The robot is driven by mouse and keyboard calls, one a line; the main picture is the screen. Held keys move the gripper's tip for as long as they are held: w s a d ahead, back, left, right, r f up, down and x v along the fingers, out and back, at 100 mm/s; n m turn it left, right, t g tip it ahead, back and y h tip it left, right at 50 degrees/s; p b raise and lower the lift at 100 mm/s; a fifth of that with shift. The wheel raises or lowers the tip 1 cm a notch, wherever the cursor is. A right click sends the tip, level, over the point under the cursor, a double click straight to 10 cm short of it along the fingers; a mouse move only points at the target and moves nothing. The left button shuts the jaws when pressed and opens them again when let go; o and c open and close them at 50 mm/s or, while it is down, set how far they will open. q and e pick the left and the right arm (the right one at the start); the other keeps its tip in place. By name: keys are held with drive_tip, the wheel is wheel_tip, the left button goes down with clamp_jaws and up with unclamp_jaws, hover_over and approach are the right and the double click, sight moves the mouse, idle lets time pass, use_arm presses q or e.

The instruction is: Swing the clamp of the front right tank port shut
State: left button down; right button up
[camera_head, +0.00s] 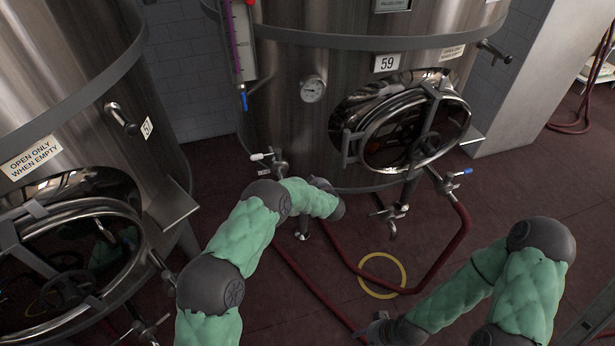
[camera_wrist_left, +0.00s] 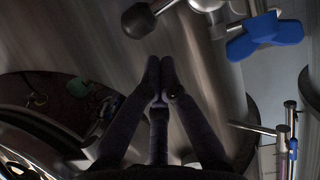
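Tank 59 (camera_head: 290,110) stands ahead with a round hatch and several low front ports. A valve with a blue handle (camera_head: 462,172) is at its right, with a red hose (camera_head: 462,230) below. A valve with a white handle (camera_head: 262,157) is at its left. A bare outlet (camera_head: 390,222) hangs under the hatch. The clamp cannot be made out for certain; a blue wing-shaped piece (camera_wrist_left: 265,35) sits by steel fittings in the left wrist view. My left gripper (camera_wrist_left: 160,72) has its fingertips together, nothing visible between them. My right gripper (camera_head: 378,332) is low at the bottom edge, its fingers unclear.
Tank 57 (camera_head: 70,85) with its open-looking hatch stands at left. Red hoses cross the dark red floor, and a yellow ring (camera_head: 383,275) is on it. A black ball knob (camera_wrist_left: 138,20) and a blue-handled valve (camera_wrist_left: 292,148) flank my left fingers.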

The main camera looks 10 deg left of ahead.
use_arm(q)
drive_tip(key=shift+w+d+f, duration=0.15)
drive_tip(key=shift+d+f, duration=0.05)
drive_tip(key=shift+f, duration=0.2)
drive_tip(key=shift+w+d+f, duration=0.1)
drive_tip(key=shift+d+f, duration=0.05)
drive_tip(key=shift+f, duration=0.25)
drive_tip(key=shift+r, duration=0.1)
